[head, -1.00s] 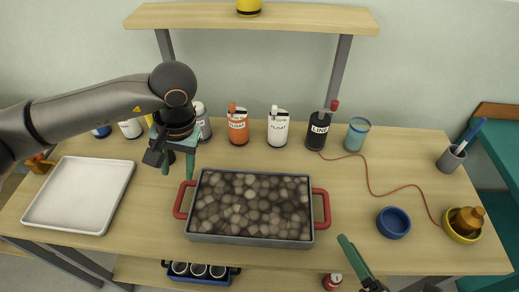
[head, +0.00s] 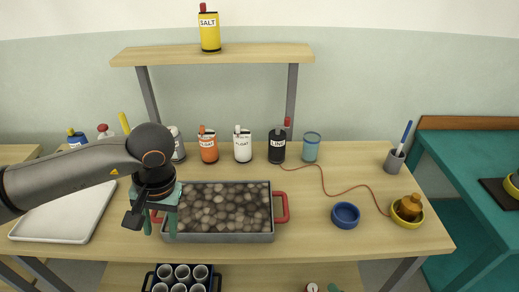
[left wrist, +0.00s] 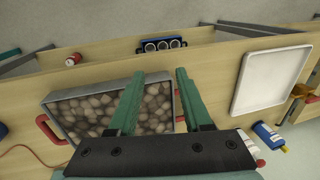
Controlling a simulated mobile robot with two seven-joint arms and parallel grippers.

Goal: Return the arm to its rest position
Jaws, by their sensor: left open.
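My left gripper (head: 160,226) is open and empty, fingers pointing down, at the near left end of the tray of stones in the head view. In the left wrist view its two green fingers (left wrist: 160,76) are apart with nothing between them. The grey tray (head: 228,238) holds brown stones and has red handles; my gripper partly hides its left handle. The tray also shows below the fingers in the left wrist view (left wrist: 62,104).
A white tray (head: 60,222) lies left, partly behind my left arm. Bottles, including an orange one (head: 208,150), and a teal cup (head: 311,150) line the back. A blue bowl (head: 345,215) and yellow bowl (head: 408,222) stand right. A raised shelf (head: 215,55) holds a yellow bottle (head: 210,33).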

